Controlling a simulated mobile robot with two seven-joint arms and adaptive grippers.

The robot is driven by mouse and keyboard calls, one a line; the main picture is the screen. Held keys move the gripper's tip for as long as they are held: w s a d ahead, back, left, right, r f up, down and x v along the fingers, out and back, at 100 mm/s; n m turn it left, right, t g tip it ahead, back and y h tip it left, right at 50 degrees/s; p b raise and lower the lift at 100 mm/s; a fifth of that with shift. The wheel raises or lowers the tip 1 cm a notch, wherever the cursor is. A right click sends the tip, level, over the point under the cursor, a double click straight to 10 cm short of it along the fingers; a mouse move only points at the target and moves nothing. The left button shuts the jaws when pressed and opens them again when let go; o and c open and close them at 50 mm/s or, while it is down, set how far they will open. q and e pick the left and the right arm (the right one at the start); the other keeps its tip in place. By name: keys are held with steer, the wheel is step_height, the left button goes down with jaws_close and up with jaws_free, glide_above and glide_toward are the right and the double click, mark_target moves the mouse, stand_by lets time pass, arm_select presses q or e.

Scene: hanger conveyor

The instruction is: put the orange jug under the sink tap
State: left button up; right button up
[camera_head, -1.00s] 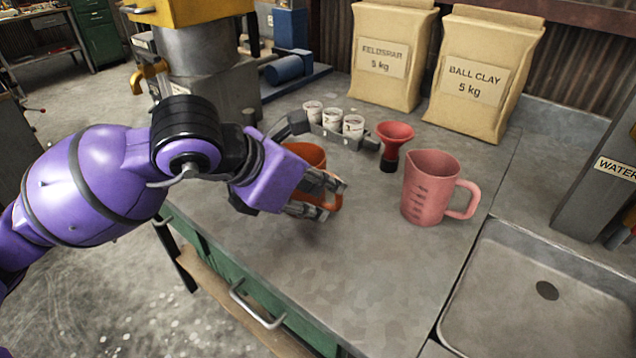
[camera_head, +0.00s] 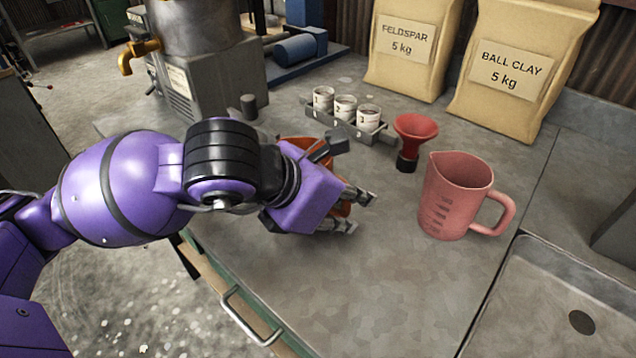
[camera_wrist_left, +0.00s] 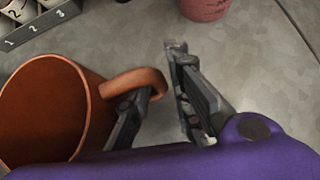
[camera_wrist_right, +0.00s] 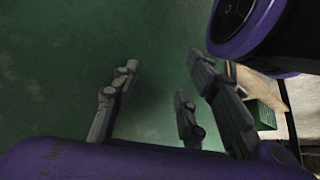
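The orange jug (camera_head: 341,208) stands on the grey bench, mostly hidden behind my left gripper in the head view. In the left wrist view its round open rim (camera_wrist_left: 50,110) and its handle (camera_wrist_left: 135,80) show at the left. My left gripper (camera_head: 358,211) is open at the handle. One finger lies against or inside the handle loop; I cannot tell which. The other finger is apart on the outer side, with a clear gap between them. The sink basin (camera_head: 520,310) is at the lower right; its tap is not in view. My right gripper (camera_wrist_right: 165,90) is open and empty before a green surface.
A pink measuring jug (camera_head: 455,200) stands right of my left gripper. A red funnel-topped item (camera_head: 415,135) and a rack of small cups (camera_head: 345,120) are behind. Two paper sacks (camera_head: 505,80) stand at the back. The bench front is clear.

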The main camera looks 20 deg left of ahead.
arm_select(q)
steer(key=shift+s, duration=0.15)
jaws_close()
